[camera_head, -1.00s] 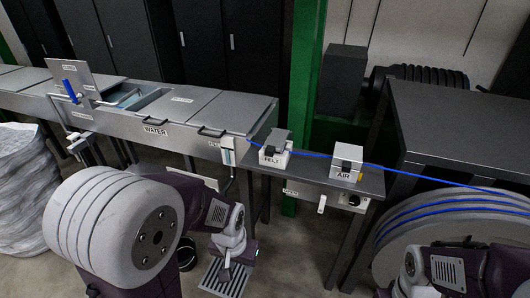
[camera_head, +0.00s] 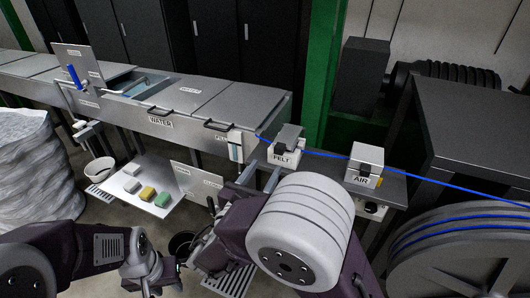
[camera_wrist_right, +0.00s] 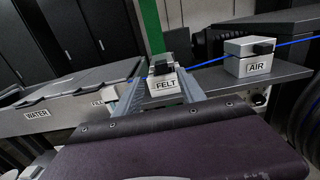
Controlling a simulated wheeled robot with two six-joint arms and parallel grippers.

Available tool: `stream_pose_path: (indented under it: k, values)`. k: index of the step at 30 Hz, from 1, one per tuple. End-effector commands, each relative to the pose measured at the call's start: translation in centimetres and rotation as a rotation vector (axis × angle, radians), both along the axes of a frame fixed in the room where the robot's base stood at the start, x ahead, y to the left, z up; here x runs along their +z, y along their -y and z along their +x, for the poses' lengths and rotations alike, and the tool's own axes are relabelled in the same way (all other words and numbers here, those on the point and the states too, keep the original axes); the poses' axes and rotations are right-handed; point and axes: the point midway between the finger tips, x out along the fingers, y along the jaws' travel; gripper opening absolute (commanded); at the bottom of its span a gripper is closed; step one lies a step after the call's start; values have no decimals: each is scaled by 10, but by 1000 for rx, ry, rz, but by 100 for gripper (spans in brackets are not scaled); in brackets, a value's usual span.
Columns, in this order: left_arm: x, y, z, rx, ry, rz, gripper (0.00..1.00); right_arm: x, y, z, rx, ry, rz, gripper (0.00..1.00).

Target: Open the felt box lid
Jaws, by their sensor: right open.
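The small white felt box (camera_head: 284,157) stands on the metal bench, with the blue cable (camera_head: 330,156) running at its top. Its grey lid (camera_head: 289,134) stands above the box at a tilt; I cannot tell its exact angle. In the right wrist view the felt box (camera_wrist_right: 166,83) sits beyond and between my open right gripper's grey fingers (camera_wrist_right: 162,95). In the head view my right gripper (camera_head: 260,176) is just in front of the box, empty, partly hidden by its own arm. My left gripper (camera_head: 142,264) is low at the left; its fingers are unclear.
The closed air box (camera_head: 365,163) stands right of the felt box. A water trough (camera_head: 180,98) runs left. A tray (camera_head: 128,207) with several sponges and a white bucket (camera_head: 99,168) are below it. A cable reel (camera_head: 465,250) stands at the right.

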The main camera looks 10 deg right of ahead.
Motion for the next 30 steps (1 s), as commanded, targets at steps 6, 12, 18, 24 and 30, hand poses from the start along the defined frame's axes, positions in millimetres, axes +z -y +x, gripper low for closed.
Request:
stream_pose_path:
  k: [6,12,18,24,30]
  values:
    - [2,0,0,0,0,0,36,1,7,10,-3,0,2,47]
    - [5,0,0,0,0,0,36,1,32,44,-6,-1,3,47]
    - [8,0,0,0,0,0,36,1,48,69,-3,-1,4,47]
    - [8,0,0,0,0,0,36,0,51,75,0,-1,4,47]
    - [8,0,0,0,0,0,36,0,51,75,0,-1,4,28]
